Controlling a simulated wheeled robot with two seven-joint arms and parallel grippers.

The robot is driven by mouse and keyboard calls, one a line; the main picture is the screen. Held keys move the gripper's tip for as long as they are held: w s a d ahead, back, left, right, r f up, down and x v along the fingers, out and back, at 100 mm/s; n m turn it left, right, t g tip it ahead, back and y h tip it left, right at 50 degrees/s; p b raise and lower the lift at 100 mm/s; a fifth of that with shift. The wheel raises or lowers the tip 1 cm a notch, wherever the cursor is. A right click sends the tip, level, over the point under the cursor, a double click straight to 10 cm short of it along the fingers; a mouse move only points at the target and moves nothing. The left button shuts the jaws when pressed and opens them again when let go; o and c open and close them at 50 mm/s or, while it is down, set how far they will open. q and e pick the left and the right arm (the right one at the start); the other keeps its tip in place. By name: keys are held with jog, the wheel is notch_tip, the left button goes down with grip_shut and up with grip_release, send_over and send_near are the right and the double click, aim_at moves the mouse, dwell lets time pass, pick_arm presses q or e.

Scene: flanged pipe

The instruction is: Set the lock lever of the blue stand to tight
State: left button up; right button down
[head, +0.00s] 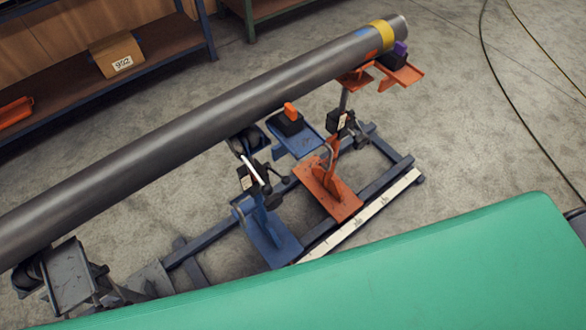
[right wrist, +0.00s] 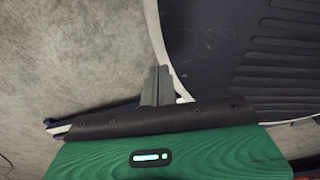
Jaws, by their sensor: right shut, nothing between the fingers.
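The blue stand (head: 268,234) is in the middle of the head view, on the floor rail under the pipe. Its upper part carries a dark clamp block with a small label. A thin pale lever (head: 253,169) slants across this block, its upper end to the left. A dark knobbed handle sits just right of it. I cannot read the lever's tight or loose marks. My right gripper (right wrist: 158,84) shows only in the right wrist view, shut and empty, with floor beyond its fingertips. The stand is not in that view. My left gripper is not in view.
The long grey pipe (head: 190,126) runs diagonally over the stands. An orange stand (head: 331,191) is right of the blue one. A blue tray (head: 298,142) holds a black block with an orange top. A grey stand (head: 70,280) is at lower left. Shelves line the back; floor is open at right.

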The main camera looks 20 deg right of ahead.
jog(key=w+a+r+m+t, duration=0.15)
jog(key=w+r, duration=0.35)
jog(key=w, duration=0.5)
jog(key=w+a+r+t, duration=0.1)
jog(key=w+r+t, duration=0.1)
jog(key=w+r, duration=0.55)
jog(key=w+a+r+t, duration=0.1)
jog(key=w+r+t, duration=0.15)
jog(key=w, duration=0.95)
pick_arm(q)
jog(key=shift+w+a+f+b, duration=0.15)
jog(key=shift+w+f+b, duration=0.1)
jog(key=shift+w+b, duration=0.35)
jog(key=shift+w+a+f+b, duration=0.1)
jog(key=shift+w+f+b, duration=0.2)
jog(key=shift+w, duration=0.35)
pick_arm(e)
jog(key=w+a+r+m+t, duration=0.1)
jog(key=w+a+r, duration=0.1)
jog(key=r, duration=0.8)
jog(key=w+a+r+t+y, duration=0.1)
jog(key=w+a+r, duration=0.2)
jog(key=r, duration=0.8)
jog(key=w+a+r+m+t+y, duration=0.1)
jog(key=w+a+r+t, duration=0.1)
jog(key=w+r, duration=0.4)
notch_tip(320, 180, up, 5)
jog(key=shift+a+r+m, duration=0.1)
jog(key=shift+a+m, duration=0.25)
jog(key=shift+a, duration=0.1)
